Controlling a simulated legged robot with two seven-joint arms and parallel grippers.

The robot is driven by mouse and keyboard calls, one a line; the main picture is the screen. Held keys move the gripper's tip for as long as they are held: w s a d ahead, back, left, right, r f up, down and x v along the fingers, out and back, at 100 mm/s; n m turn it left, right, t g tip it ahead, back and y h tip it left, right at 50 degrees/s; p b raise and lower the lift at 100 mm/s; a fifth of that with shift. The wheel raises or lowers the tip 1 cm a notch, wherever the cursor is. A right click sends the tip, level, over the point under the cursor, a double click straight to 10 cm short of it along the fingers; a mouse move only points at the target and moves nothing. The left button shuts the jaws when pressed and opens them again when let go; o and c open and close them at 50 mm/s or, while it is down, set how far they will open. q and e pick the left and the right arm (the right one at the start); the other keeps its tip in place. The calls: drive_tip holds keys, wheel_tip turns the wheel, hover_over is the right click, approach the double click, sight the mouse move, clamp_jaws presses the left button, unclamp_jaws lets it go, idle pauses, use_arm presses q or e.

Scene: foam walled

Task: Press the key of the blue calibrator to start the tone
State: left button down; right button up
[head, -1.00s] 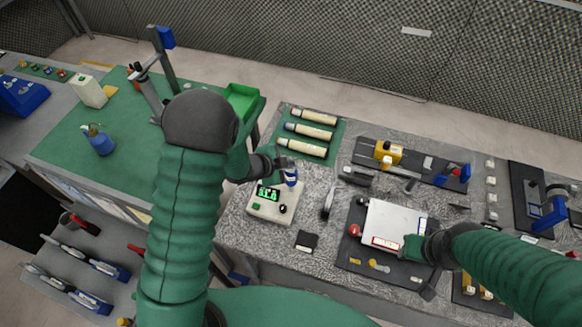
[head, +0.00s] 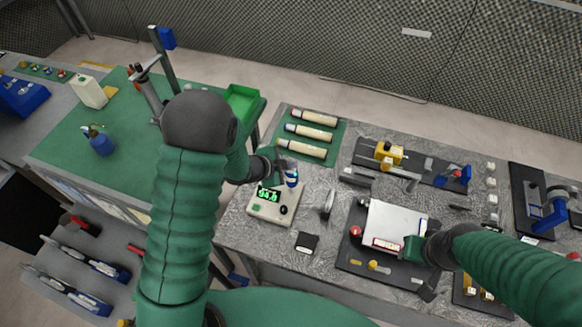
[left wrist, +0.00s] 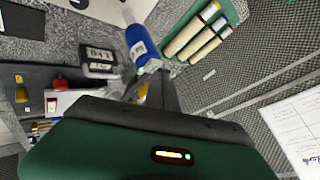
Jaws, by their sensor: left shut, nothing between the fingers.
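The blue calibrator (head: 292,178) is a small blue cylinder with a white band, at the back right of a pale box. In the left wrist view it is larger, with a white label (left wrist: 138,42); I cannot make out its key. My left gripper (head: 286,168) is shut and empty, close beside the calibrator's upper part; whether it touches is unclear. The pale box (head: 258,211) has a lit green display (head: 268,194) and a black knob. My right gripper (head: 416,252) is at the right end of a white-topped device (head: 392,222); its finger opening is unclear.
A green mat (head: 334,136) with several cream cylinders lies behind the calibrator. A dark handheld tool (head: 328,204) and a small black block (head: 307,242) lie right of the pale box. A yellow device (head: 390,152) stands at the back.

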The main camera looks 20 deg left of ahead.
sight(288, 172)
use_arm(q)
drive_tip(key=shift+r, duration=0.1)
wheel_tip(288, 172, up, 6)
drive_tip(key=p, duration=0.5)
drive_tip(key=shift+r, duration=0.15)
